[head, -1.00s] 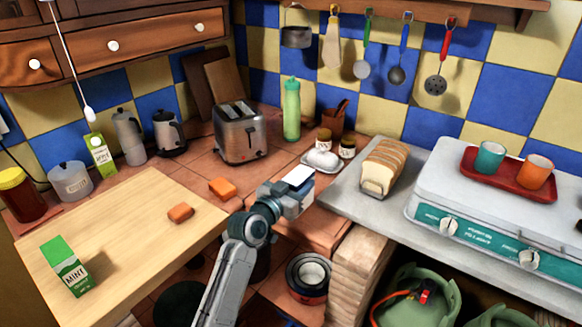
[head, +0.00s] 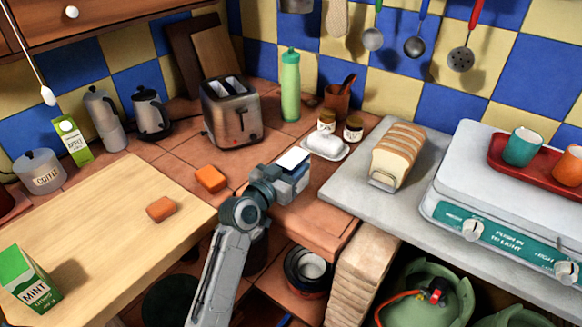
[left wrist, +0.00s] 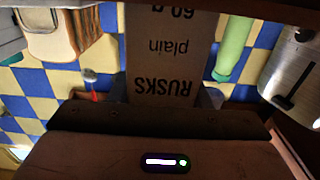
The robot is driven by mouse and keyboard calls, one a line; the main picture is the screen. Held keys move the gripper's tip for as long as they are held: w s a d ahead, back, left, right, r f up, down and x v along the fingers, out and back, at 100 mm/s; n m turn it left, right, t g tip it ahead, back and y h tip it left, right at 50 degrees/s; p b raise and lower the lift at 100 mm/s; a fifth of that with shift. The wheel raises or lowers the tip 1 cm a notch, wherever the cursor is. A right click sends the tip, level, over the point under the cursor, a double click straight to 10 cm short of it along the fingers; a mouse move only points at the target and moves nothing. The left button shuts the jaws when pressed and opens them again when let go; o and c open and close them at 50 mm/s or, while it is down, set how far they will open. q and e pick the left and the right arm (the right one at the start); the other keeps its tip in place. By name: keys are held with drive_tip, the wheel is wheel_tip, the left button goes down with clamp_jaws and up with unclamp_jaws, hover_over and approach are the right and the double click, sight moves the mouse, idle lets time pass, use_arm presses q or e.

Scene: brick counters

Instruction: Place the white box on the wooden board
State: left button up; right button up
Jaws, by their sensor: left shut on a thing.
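A box with a white top (head: 293,158) is held in my left gripper (head: 287,180) above the tiled counter. In the left wrist view the box's printed face (left wrist: 172,45) looks shaded tan and reads "RUSKS plain 60 g" upside down, and the jaws are shut on it. Part of the box is hidden by the gripper. A broad pale wooden board (head: 110,225) lies at the left, away from the box. Two darker boards (head: 215,65) lean against the wall behind the toaster. My right gripper is not in view.
On the pale board stand a mint carton (head: 30,280) and an orange block (head: 161,209); another orange block (head: 210,179) lies beyond its edge. A toaster (head: 232,110), a white dish (head: 325,148) and bread (head: 398,155) stand beyond my gripper. The board's middle is clear.

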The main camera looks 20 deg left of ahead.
use_arm(q)
drive_tip(key=shift+s+r, duration=0.2)
drive_tip(key=shift+s, duration=0.05)
drive_tip(key=shift+w+f, duration=0.1)
drive_tip(key=shift+f, duration=0.1)
drive_tip(key=o, duration=0.8)
drive_tip(key=shift+c, duration=0.2)
drive_tip(key=shift+o, duration=1.2)
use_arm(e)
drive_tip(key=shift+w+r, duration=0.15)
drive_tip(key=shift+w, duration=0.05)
use_arm(q)
drive_tip(key=shift+r, duration=0.15)
